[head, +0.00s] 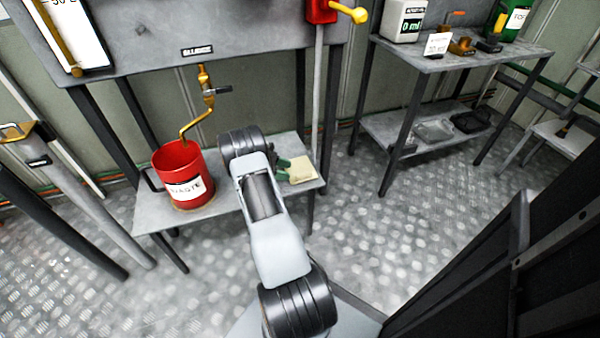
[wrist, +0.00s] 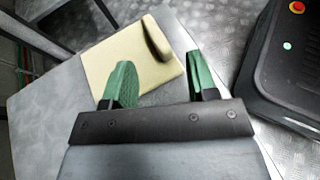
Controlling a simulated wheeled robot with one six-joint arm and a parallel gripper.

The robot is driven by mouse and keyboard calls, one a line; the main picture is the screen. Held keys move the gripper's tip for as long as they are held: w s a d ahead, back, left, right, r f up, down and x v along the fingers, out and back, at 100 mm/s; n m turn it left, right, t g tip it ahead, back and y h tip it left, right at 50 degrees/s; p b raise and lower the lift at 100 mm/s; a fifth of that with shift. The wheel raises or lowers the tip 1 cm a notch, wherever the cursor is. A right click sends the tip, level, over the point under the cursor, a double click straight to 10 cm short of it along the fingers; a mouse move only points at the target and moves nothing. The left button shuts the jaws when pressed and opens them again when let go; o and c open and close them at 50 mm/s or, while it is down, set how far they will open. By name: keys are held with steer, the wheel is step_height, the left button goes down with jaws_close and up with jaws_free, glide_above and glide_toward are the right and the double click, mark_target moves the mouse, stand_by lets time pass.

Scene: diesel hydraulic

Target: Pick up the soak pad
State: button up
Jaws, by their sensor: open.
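The soak pad is a cream, flat square (head: 303,170) lying on the right end of the low grey bench under the sludge tank. In the wrist view the pad (wrist: 108,62) lies just beyond my fingers, with a raised grip (wrist: 157,40) of the same colour near its right corner. My gripper (wrist: 158,72) is open and empty, its two green fingers spread. The left finger overlaps the pad's near edge in the picture; the right finger is off to the pad's right. In the head view my gripper (head: 283,163) is at the pad's left, partly hidden by my arm.
A red waste bucket (head: 183,175) stands on the bench's (head: 225,200) left, below a brass drain valve (head: 206,85). A grey pipe (head: 317,90) runs down behind the bench's right end. Another table (head: 470,58) with containers stands at the right. The floor between is clear.

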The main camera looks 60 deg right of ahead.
mark_target(299, 174)
steer(key=shift+b+x, duration=0.65)
steer(key=shift+x, duration=1.55)
steer(key=shift+c, duration=0.3)
jaws_close()
